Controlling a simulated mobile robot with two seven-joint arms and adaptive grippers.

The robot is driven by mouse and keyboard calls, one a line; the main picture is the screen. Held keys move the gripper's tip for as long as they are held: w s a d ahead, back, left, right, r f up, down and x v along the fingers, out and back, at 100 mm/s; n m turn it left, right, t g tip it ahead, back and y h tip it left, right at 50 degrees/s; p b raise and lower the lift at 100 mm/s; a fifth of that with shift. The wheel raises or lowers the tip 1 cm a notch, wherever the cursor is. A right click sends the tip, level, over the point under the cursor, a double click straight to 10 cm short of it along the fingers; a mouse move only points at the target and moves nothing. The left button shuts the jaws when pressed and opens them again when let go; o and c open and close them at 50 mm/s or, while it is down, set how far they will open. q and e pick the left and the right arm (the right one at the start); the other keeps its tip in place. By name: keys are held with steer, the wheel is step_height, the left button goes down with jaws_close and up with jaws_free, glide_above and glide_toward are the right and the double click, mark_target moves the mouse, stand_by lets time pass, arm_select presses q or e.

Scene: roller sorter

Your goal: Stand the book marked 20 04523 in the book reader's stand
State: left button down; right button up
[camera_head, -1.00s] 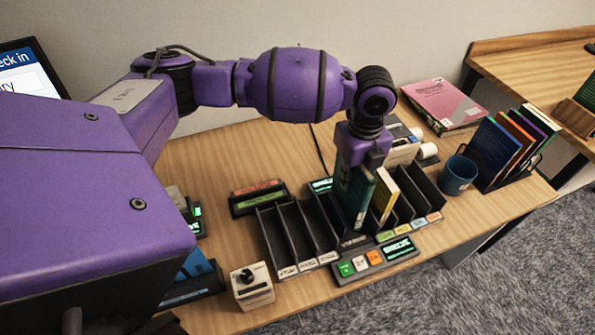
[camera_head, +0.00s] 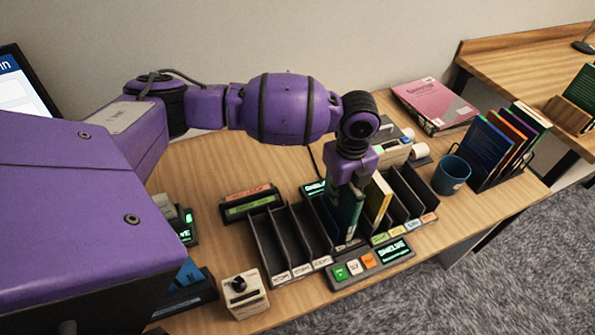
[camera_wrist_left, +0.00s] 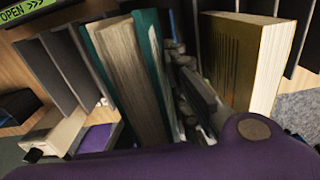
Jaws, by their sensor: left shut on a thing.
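My left gripper (camera_head: 352,180) is shut on a dark teal book (camera_head: 346,210). It holds the book upright, low in the middle of the black rack on the desk. In the left wrist view the teal book (camera_wrist_left: 130,75) shows its cream page block beside the gripper's fingers (camera_wrist_left: 182,75). I cannot read its number, and its lower end is hidden, so I cannot tell whether it rests on anything. A button console (camera_head: 368,262) with a lit screen stands in front of the rack. I cannot tell which part is the reader's stand. My right gripper is not in view.
A yellow book (camera_head: 378,200) stands just right of the teal one. Empty black slots (camera_head: 283,235) lie to the left. A blue mug (camera_head: 451,175), a holder of several books (camera_head: 488,145) and a pink book (camera_head: 432,104) are to the right. A small dial box (camera_head: 243,292) is at front left.

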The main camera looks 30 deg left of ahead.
arm_select(q)
steer(key=shift+w+f, duration=0.1)
steer(key=shift+f, duration=0.4)
steer(key=c, duration=1.6)
jaws_free()
step_height(320, 180, up, 12)
steer(key=shift+r, duration=0.1)
